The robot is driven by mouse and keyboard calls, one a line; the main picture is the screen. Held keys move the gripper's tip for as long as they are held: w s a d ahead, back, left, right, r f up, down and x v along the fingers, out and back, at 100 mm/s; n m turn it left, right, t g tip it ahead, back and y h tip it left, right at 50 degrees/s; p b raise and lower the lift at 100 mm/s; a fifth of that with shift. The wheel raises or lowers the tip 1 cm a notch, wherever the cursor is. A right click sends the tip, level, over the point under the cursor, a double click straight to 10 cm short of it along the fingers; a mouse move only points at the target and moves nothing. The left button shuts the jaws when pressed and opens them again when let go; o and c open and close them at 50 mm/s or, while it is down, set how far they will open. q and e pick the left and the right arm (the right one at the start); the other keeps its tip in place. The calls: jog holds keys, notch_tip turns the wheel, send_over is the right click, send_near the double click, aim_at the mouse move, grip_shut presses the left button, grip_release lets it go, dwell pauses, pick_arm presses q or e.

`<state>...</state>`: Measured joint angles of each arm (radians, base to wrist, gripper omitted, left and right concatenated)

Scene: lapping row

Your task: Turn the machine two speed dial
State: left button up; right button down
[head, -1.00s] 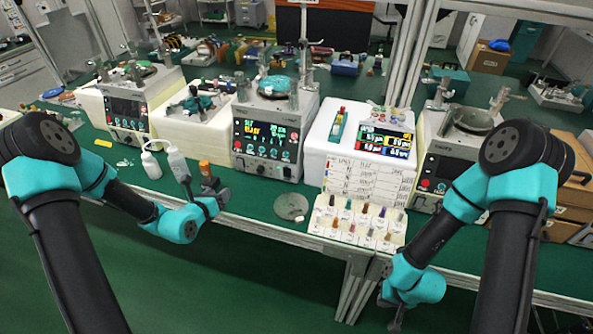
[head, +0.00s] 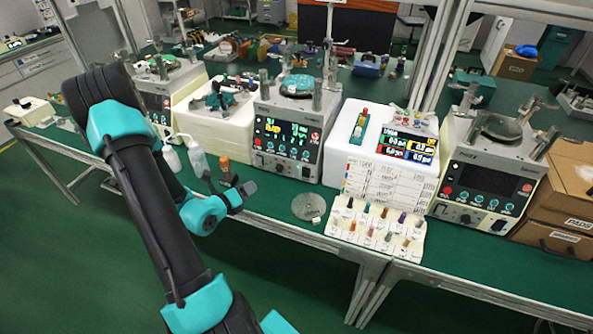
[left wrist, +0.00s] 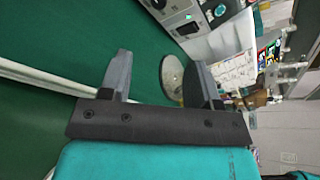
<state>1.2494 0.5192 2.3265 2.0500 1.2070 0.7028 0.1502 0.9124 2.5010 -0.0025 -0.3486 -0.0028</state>
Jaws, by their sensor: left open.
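Machine two (head: 288,128) seems to be the middle unit on the bench, with a lit display and a round plate on top. A row of small knobs (head: 282,165) runs along its lower front; which one is the speed dial I cannot tell. My left gripper (head: 240,188) is open and empty, in front of and below the machine's lower left, apart from it. In the left wrist view my left gripper (left wrist: 161,84) shows two spread fingers with a machine panel (left wrist: 196,18) beyond them at the top. My right gripper is out of view.
Wash bottles (head: 195,157) and an orange-capped bottle (head: 226,172) stand near my left gripper. A round disc (head: 309,207) lies at the bench front. Another machine (head: 490,175) is at the right.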

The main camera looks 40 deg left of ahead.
aim_at(278, 170)
pick_arm(q)
jog(key=shift+s, duration=0.1)
jog(key=x, duration=1.7)
jog(key=shift+w+a, duration=0.15)
jog(key=shift+w, duration=0.05)
jog(key=c, duration=0.9)
